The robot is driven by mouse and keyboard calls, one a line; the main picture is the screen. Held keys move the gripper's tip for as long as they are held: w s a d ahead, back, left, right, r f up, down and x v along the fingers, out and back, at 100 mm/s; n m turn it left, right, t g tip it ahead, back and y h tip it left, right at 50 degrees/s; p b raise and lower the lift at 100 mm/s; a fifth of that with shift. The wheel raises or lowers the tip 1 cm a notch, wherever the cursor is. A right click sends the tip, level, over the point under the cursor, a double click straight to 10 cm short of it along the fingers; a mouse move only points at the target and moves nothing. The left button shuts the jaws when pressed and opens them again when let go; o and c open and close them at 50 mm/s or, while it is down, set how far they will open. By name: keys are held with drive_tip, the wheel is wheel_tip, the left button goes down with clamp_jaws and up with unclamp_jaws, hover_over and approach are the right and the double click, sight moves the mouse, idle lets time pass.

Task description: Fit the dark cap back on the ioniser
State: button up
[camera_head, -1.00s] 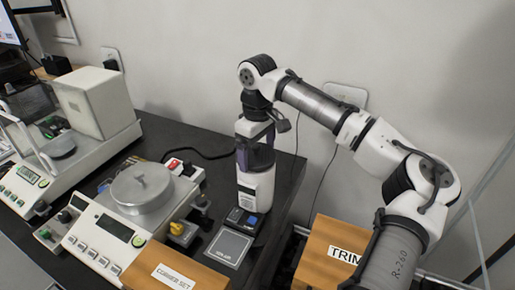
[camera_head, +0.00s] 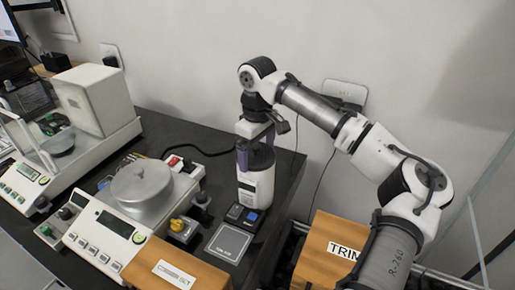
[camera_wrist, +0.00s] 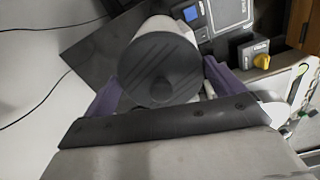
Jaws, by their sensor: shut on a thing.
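The ioniser (camera_head: 256,188) is a white upright cylinder on the dark bench, right of the round pan. The dark cap (camera_head: 262,158) is at its top, under my gripper (camera_head: 256,156). In the wrist view the cap (camera_wrist: 150,72) is a round dark disc with slots and a small knob. It lies between the purple fingers of my gripper (camera_wrist: 163,85), which is shut on it. The white side of the ioniser (camera_wrist: 163,27) shows just beyond the cap. I cannot tell whether the cap is seated or slightly above the rim.
A balance with a round metal pan (camera_head: 140,188) stands left of the ioniser. A small dark unit with a blue button (camera_head: 251,217) and a grey square pad (camera_head: 228,243) lie in front. The wall is close behind.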

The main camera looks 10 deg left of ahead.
drive_tip(key=o, duration=0.6)
drive_tip(key=shift+o, duration=0.2)
drive_tip(key=shift+r, duration=0.1)
